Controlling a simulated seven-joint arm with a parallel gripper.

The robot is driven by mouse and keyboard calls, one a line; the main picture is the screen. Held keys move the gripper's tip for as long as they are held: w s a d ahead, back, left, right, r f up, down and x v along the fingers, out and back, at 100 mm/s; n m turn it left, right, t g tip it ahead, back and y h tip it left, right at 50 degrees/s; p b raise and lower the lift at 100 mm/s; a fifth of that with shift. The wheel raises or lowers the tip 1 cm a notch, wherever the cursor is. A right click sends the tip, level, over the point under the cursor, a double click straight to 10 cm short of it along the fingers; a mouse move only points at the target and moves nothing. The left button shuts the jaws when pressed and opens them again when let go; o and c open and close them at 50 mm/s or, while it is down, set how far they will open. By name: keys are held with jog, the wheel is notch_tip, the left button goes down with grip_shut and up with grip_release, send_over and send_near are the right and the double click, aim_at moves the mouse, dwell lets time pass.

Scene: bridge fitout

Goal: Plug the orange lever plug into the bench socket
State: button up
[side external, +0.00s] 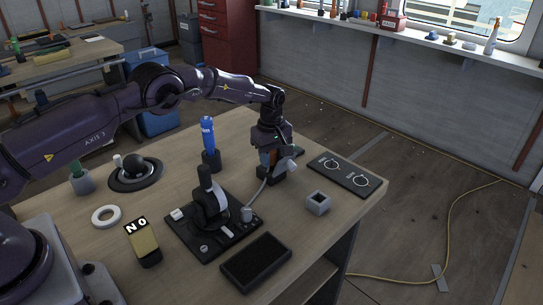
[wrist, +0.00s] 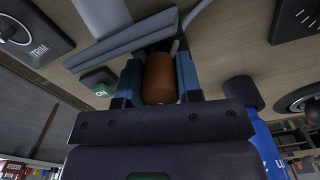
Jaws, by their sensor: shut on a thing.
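My gripper (side external: 270,174) is above the bench, right of the black lever unit (side external: 187,232). In the wrist view its blue fingers (wrist: 158,75) are shut on the orange plug (wrist: 158,82), whose body shows between them. A grey cable (side external: 257,196) rises from near the lever unit to my gripper. A small grey square block with a dark opening (side external: 318,206), seemingly the bench socket, stands to the right of and in front of the gripper, apart from it. The plug's front end is hidden. I cannot tell whether the plug touches anything.
A black panel with two dials (side external: 345,175) lies at the right edge. A black tray (side external: 257,262), a yellow-and-black block (side external: 145,244) and a white ring (side external: 106,216) are in front and left. A green switch (wrist: 100,84) shows nearby.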

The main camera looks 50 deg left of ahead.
jog(key=shift+f, duration=0.2)
jog(key=shift+f, duration=0.65)
jog(key=o, duration=1.1)
jog(key=shift+s, duration=0.1)
notch_tip(320, 180, up, 13)
jog(key=shift+r, duration=0.1)
dwell(0.7)
